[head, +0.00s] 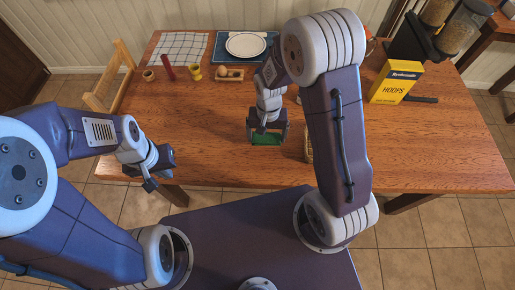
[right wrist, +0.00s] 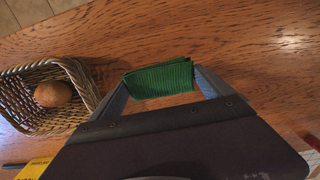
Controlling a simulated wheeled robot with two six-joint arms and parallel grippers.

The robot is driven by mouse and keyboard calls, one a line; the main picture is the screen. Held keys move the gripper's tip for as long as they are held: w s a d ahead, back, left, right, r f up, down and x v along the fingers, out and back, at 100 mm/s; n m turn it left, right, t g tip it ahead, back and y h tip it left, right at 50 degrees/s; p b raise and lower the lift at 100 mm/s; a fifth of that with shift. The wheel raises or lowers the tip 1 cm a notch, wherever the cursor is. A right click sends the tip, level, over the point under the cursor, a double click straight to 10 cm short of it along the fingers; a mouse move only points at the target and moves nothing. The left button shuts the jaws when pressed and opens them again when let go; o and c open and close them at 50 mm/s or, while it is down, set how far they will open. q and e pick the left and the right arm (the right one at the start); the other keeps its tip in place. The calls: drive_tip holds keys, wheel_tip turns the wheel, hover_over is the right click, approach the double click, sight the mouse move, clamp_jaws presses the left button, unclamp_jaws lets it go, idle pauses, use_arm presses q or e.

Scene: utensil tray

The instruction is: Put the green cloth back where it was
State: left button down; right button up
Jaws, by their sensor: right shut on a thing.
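The green cloth (head: 266,139) is a small folded piece near the front middle of the table. In the right wrist view the green cloth (right wrist: 160,80) spans the gap between the two fingertips. My right gripper (head: 267,134) is shut on it; the right wrist view shows both fingers (right wrist: 163,84) at its ends. I cannot tell whether the cloth touches the table. My left gripper (head: 141,180) is at the table's front left edge, its fingers apart with nothing between them.
A wicker basket (right wrist: 90,92) holding a brown round item (right wrist: 53,94) is beside the cloth; my right arm partly hides it in the head view. A yellow box (head: 394,82) stands right. A plate (head: 246,44), checked cloth (head: 180,48) and small cups are at the back.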

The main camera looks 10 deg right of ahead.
sight(259, 140)
drive_tip(key=a+f, duration=0.2)
drive_tip(key=a, duration=0.1)
drive_tip(key=shift+s, duration=0.4)
wheel_tip(259, 140, down, 3)
drive_tip(key=shift+s+f+b, duration=0.1)
drive_tip(key=shift+b, duration=0.2)
drive_tip(key=shift+f, duration=0.4)
drive_tip(key=shift+f, duration=0.1)
drive_tip(key=o, duration=1)
